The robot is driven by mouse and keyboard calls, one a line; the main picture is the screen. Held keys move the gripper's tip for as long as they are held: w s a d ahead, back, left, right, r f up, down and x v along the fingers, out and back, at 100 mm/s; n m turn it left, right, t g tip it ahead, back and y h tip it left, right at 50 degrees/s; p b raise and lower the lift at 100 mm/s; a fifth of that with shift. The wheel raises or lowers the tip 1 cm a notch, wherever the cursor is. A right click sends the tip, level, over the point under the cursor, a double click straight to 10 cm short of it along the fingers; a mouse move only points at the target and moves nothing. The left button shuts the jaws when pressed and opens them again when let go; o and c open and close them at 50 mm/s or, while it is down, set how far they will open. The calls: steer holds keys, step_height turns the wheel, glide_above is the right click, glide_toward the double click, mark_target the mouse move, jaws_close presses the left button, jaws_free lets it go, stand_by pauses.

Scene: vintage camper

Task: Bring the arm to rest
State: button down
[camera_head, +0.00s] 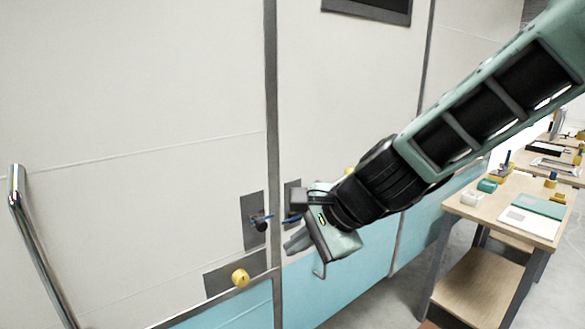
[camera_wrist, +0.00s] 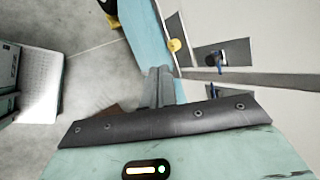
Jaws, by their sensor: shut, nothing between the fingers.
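My gripper (camera_head: 290,243) is at the end of my green and black arm, which reaches in from the upper right of the head view. It is in front of the camper's white and blue side, close to the seam between two panels. In the wrist view its two grey fingers (camera_wrist: 157,88) are together with nothing between them. The fingers look apart from the camper's side, though the exact gap is hard to judge.
A black latch with a blue part (camera_head: 260,222) and a yellow knob (camera_head: 240,278) are beside my gripper. A chrome handle (camera_head: 38,240) is at the left. A wooden table (camera_head: 493,230) with small items stands at the right. Grey floor (camera_wrist: 95,80) is open below.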

steer(key=s+d+f+n+g+h+b, duration=0.1)
steer(key=s+d+f+n+g+h, duration=0.1)
steer(key=s+d+n, duration=0.4)
steer(key=s+d+f+n+g+h+b, duration=0.1)
steer(key=s+d+f+n+h, duration=0.3)
steer(key=s+n, duration=0.9)
steer(key=s+d+f+g, duration=0.1)
steer(key=s+d, duration=0.1)
steer(key=d, duration=0.1)
steer(key=shift+s+h+b, duration=0.3)
steer(key=shift+b, duration=0.05)
steer(key=c, duration=2.1)
jaws_free()
steer(key=shift+f, duration=0.1)
steer(key=shift+c, duration=0.2)
